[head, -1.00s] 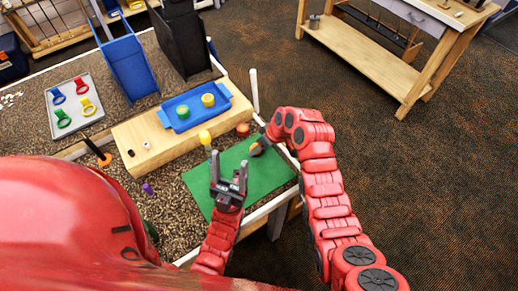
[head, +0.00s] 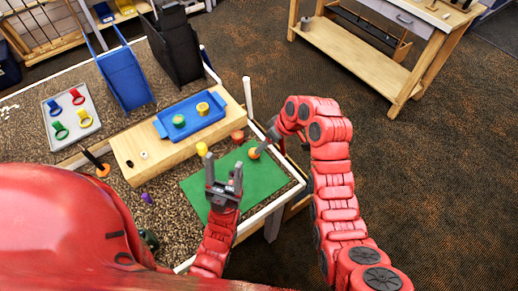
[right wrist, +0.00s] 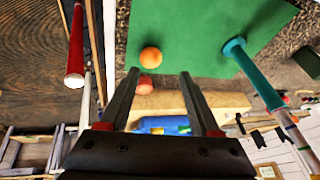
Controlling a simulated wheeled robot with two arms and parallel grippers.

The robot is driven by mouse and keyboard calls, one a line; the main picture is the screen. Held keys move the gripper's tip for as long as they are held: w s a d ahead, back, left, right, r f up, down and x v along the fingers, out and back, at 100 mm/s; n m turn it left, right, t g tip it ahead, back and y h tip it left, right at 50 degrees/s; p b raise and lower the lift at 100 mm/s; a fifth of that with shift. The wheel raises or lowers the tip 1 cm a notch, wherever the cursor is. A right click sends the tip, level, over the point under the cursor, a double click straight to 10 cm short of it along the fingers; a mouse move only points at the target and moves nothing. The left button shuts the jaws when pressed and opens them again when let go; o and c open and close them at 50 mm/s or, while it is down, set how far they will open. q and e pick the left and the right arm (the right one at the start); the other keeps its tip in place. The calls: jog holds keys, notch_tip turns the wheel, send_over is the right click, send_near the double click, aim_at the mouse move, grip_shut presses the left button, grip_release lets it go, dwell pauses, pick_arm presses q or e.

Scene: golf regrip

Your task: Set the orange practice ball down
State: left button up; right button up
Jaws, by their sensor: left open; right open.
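The orange practice ball (head: 253,153) is at the far right part of the green mat (head: 262,178) and appears to rest on it. The ball also shows in the right wrist view (right wrist: 151,60), beyond the fingertips and apart from them. My right gripper (head: 270,133) is open and empty, just beyond and to the right of the ball; its two spread fingers show in the right wrist view (right wrist: 158,74). My left gripper (head: 223,167) is open over the mat, its fingers pointing away, with nothing visible between them.
A red cup-like piece (head: 238,136) stands close to the ball, by the wooden block (head: 145,170). A yellow piece (head: 201,148) is near my left gripper. A blue tray (head: 190,121) sits on the block. In the right wrist view, a teal-gripped shaft (right wrist: 252,76) is at right.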

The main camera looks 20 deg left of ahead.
jog(key=shift+v, duration=1.05)
jog(key=shift+w+a+r, duration=0.1)
jog(key=shift+w, duration=0.05)
